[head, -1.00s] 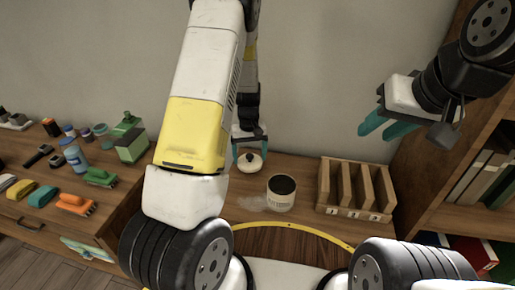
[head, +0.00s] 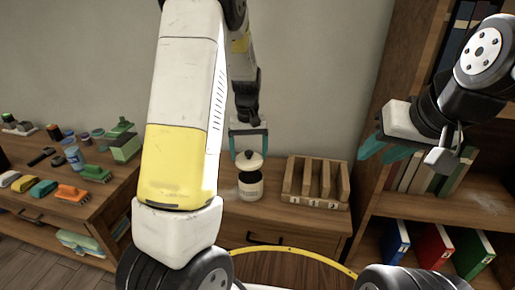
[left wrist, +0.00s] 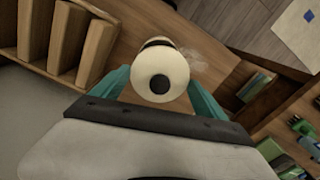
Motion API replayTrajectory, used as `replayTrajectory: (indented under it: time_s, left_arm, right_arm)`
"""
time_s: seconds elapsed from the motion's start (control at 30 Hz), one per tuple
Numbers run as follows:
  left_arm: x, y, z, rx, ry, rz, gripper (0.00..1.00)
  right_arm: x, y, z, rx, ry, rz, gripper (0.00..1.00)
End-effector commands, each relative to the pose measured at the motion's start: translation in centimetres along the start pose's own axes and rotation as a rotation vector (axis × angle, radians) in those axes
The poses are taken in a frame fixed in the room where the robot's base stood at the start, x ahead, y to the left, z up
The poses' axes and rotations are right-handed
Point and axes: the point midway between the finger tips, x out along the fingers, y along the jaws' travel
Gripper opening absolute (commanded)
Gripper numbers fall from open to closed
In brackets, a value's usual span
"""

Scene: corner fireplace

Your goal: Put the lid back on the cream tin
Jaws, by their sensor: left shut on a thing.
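The cream tin (head: 249,190) stands upright on the wooden cabinet top, with a dark open mouth partly showing. My left gripper (head: 249,152) is shut on the cream lid (head: 249,161), which has a dark knob, and holds it just above the tin. In the left wrist view the lid (left wrist: 160,75) sits between the teal fingers and covers most of the tin (left wrist: 157,43); a dark strip shows between them. Whether the lid touches the rim I cannot tell. My right gripper (head: 384,150) hangs at the right, away from the tin, its teal fingers apart and empty.
A wooden slotted rack (head: 315,183) stands close to the right of the tin. A bookcase (head: 420,215) with binders is further right. A side table (head: 50,195) at the left holds brushes, bottles and a green box.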

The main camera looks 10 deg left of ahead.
Motion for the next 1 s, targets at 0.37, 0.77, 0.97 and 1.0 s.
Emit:
replayTrajectory:
  time_s: [0.37,0.77,0.97,1.0]
  left_arm:
    - [1.9,-0.1,0.1,0.003,-0.002,-0.001,0.45]
    - [5.5,-0.1,0.0,0.003,-0.002,-0.001,0.45]
    - [6.1,-0.1,0.0,0.003,0.000,0.000,0.45]
    - [6.2,0.0,0.0,0.003,0.000,0.000,0.45]
  right_arm:
    - [0.0,0.0,0.0,0.000,-0.001,0.000,0.36]
    - [0.0,0.0,0.0,0.000,-0.001,0.000,0.36]
    - [0.0,0.0,0.0,0.000,-0.001,0.000,0.36]
    - [0.0,0.0,0.0,0.000,-0.001,0.000,0.36]
